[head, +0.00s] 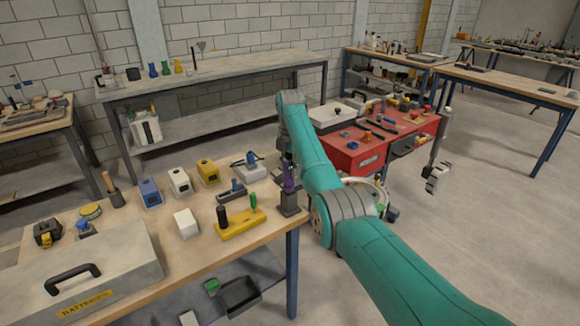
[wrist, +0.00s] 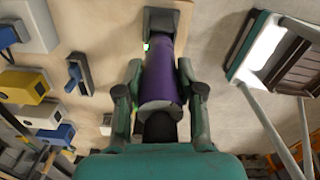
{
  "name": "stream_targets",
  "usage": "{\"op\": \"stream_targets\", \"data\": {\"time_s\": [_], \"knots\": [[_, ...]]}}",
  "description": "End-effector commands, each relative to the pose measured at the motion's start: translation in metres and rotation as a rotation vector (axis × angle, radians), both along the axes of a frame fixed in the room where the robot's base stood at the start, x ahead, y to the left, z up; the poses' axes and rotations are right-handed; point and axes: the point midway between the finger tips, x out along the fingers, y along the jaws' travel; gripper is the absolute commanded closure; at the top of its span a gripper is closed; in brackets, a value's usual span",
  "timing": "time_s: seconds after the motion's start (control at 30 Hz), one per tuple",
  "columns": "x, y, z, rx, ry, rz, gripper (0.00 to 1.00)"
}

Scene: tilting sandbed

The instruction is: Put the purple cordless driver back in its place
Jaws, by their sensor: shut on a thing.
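The purple cordless driver (wrist: 163,75) is between the two fingers of my gripper (wrist: 160,100) in the wrist view. The fingers are shut on its purple body, and its grey and black end faces the camera. In the head view the purple driver (head: 289,178) stands roughly upright above a dark grey block (head: 290,204) at the bench's right corner. I cannot tell whether it is fully seated there. My gripper in the head view is mostly hidden by the arm.
A yellow holder (head: 240,222) with a black and a green tool stands just left of the block. Blue (head: 150,193), white and yellow boxes stand further left, and a grey case (head: 85,275) lies in front. A red cabinet (head: 365,150) stands behind my arm.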

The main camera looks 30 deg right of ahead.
Motion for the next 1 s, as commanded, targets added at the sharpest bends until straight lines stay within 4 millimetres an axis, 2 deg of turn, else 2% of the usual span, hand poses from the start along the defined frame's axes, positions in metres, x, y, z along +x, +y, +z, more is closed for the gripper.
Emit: {"op": "stream_targets", "data": {"time_s": [0.27, 0.3, 0.4, 0.63, 0.67, 0.73, 0.77, 1.0], "knots": [[0.0002, -0.0001, -0.0043, 0.0, -0.001, 0.0, 1.0], [0.0002, -0.0001, -0.0045, -0.001, -0.001, 0.0, 0.6], [0.0001, -0.0001, -0.0047, 0.0, -0.001, 0.0, 0.35], [0.0, 0.0, -0.005, 0.0, 0.0, 0.0, 0.33], [-0.0004, 0.0002, -0.0063, 0.001, 0.002, 0.0, 0.28], [-0.0004, 0.0001, -0.0063, 0.001, 0.002, 0.0, 0.11], [-0.0004, 0.0001, -0.0062, 0.001, 0.002, 0.0, 0.08], [-0.0002, 0.0001, -0.0055, 0.0, 0.001, 0.0, 0.08]]}}
